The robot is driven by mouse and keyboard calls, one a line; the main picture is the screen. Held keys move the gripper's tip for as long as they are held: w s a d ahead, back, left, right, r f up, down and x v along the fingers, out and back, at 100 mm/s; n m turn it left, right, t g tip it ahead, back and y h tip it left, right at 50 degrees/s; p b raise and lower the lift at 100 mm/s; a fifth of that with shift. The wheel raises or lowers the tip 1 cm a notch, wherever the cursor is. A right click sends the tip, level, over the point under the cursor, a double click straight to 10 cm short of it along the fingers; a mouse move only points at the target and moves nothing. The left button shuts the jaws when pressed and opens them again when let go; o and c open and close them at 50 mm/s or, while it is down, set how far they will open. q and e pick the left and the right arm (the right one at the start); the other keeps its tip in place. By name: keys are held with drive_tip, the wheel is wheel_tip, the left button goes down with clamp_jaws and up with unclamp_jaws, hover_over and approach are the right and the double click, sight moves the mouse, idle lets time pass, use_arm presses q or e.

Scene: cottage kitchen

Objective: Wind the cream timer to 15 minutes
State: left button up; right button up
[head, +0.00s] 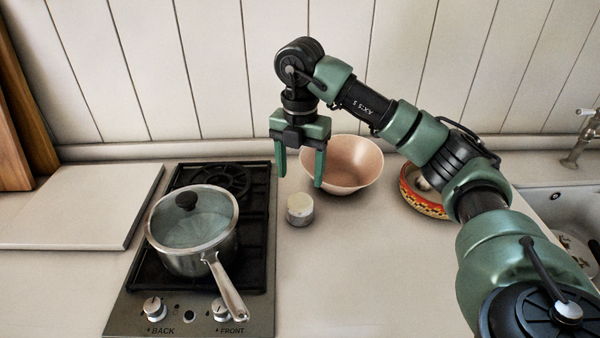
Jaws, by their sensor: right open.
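The cream timer (300,209) is a small round piece with a pale top and a greyish lower part. It stands on the counter just right of the hob, in front of the pink bowl. Its dial markings are too small to read. My right gripper (299,181) points downward above and slightly behind the timer, with its two green fingers apart and nothing between them. The fingers look clear of the timer. My left gripper is not in the head view.
A lidded saucepan (194,229) stands on the hob (257,262), its handle pointing front right. A pink bowl (355,166) sits close behind the right finger. A patterned bowl (421,201), a sink (545,203) and a white board (75,207) lie farther out. The front counter is clear.

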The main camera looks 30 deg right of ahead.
sight(302, 199)
drive_tip(key=n+p, duration=0.1)
drive_tip(key=n, duration=0.2)
drive_tip(key=shift+r, duration=0.15)
drive_tip(key=n+p, duration=0.3)
drive_tip(key=n, duration=0.4)
drive_tip(key=shift+n, duration=0.4)
drive_tip(key=n+p, duration=0.1)
drive_tip(key=n, duration=0.4)
drive_tip(key=shift+d, duration=0.1)
drive_tip(key=n+p, duration=0.1)
drive_tip(key=n, duration=0.3)
drive_tip(key=shift+s, duration=0.1)
drive_tip(key=shift+f+n+p, duration=0.2)
drive_tip(key=shift+n+p, duration=0.1)
drive_tip(key=shift+n, duration=0.6)
wheel_tip(302, 199, down, 6)
drive_tip(key=shift+f+p, duration=0.2)
drive_tip(key=shift+p, duration=0.7)
drive_tip(key=shift+f, duration=0.7)
